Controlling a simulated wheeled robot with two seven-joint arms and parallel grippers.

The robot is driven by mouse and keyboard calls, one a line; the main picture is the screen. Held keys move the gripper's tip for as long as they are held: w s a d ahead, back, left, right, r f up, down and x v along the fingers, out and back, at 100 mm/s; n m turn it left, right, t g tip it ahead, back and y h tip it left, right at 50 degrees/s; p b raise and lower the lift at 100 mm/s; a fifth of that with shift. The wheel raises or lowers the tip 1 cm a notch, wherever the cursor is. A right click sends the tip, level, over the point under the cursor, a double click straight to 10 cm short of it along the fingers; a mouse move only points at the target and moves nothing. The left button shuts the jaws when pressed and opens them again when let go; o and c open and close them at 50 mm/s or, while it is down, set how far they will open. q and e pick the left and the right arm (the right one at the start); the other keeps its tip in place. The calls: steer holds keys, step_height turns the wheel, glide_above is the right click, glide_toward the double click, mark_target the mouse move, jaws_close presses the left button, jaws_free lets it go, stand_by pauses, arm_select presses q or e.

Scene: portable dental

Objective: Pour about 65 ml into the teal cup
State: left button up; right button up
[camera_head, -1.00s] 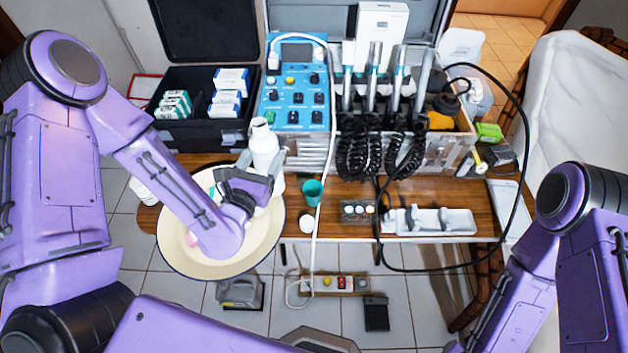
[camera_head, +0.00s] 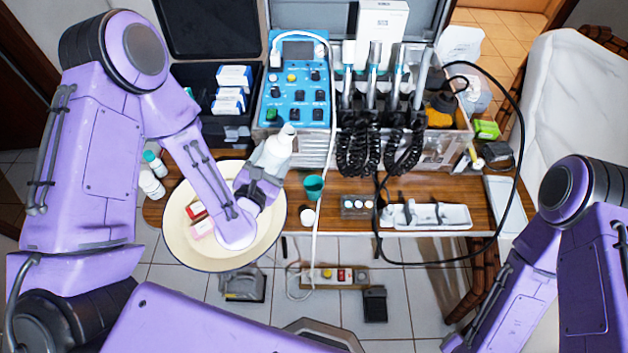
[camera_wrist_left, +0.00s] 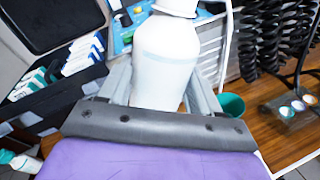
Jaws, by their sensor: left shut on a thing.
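The teal cup (camera_head: 313,187) stands upright on the wooden table, right of the basin; its rim also shows in the left wrist view (camera_wrist_left: 231,104). My left gripper (camera_head: 258,180) is shut on a white bottle (camera_head: 275,152), above the basin's right part and left of the cup. The bottle is tilted a little to the right in the head view, its top apart from the cup. In the left wrist view the bottle (camera_wrist_left: 163,65) stands between both fingers. No stream of liquid shows. The right gripper is out of view; only my right arm shows.
A cream basin (camera_head: 180,235) holds small boxes. A small white jar (camera_head: 307,217) stands just below the cup. A white cable (camera_head: 326,150) runs close to the cup's right. A blue control unit (camera_head: 297,85) stands behind. A tray with small round pots (camera_head: 357,207) lies to the right.

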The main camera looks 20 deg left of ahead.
mark_target(270, 172)
arm_select(q)
steer(key=shift+s+d+f+m, duration=0.1)
steer(key=shift+d+m, duration=0.15)
steer(key=shift+m, duration=0.35)
steer(key=shift+d+f+m, duration=0.1)
steer(key=shift+f+m, duration=0.05)
steer(key=shift+m, duration=0.15)
steer(key=shift+a+f+m+g+y+p, duration=0.2)
steer(key=shift+f+m+g+y+p, duration=0.15)
steer(key=shift+f+m+y, duration=0.35)
steer(key=shift+a+r+m+p, duration=0.1)
steer(key=shift+r+m+p, duration=0.2)
steer(key=shift+r+p, duration=0.05)
steer(key=shift+a+m, duration=0.15)
steer(key=shift+m, duration=0.15)
steer(key=shift+a+f, duration=0.1)
steer(key=shift+a+f+m+g+y+b, duration=0.15)
steer(key=shift+f+m+g+y+b, duration=0.2)
steer(key=shift+f+m, duration=0.5)
steer(key=shift+a+f+m+g+y+b, duration=0.15)
steer(key=shift+f+m+b, duration=0.25)
steer(key=shift+f+m, duration=0.4)
steer(key=shift+d+f+m+y+b, duration=0.15)
steer(key=shift+f+m+b, duration=0.15)
steer(key=shift+f, duration=0.3)
steer(key=shift+d+f+m+y+b, duration=0.15)
steer(key=shift+f+b, duration=0.25)
steer(key=shift+f, duration=0.2)
